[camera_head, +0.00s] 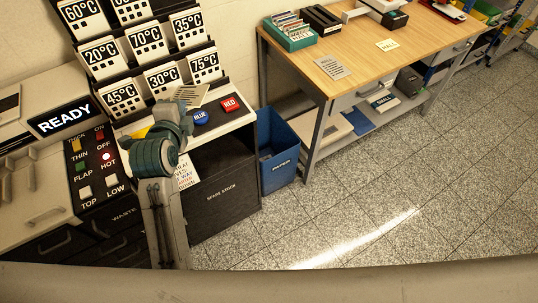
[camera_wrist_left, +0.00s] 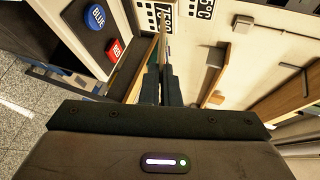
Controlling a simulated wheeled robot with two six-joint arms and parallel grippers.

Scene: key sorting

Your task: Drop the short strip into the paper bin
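My left gripper (camera_head: 184,103) is above the control counter, left of the blue and red buttons. In the left wrist view its two fingers (camera_wrist_left: 161,72) are close together on a thin pale strip (camera_wrist_left: 162,42), seen nearly edge-on. In the head view the pale strip (camera_head: 192,94) shows at the fingertips, partly hidden by the gripper. I cannot tell its full length. My right gripper is not in view.
The blue button (camera_head: 200,117) and red button (camera_head: 231,104) lie close by. Temperature cards (camera_head: 146,40) stand behind the gripper. A wooden desk (camera_head: 362,55) with a paper sheet (camera_head: 331,69) stands right of the bin. Open floor (camera_head: 350,200) lies in front.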

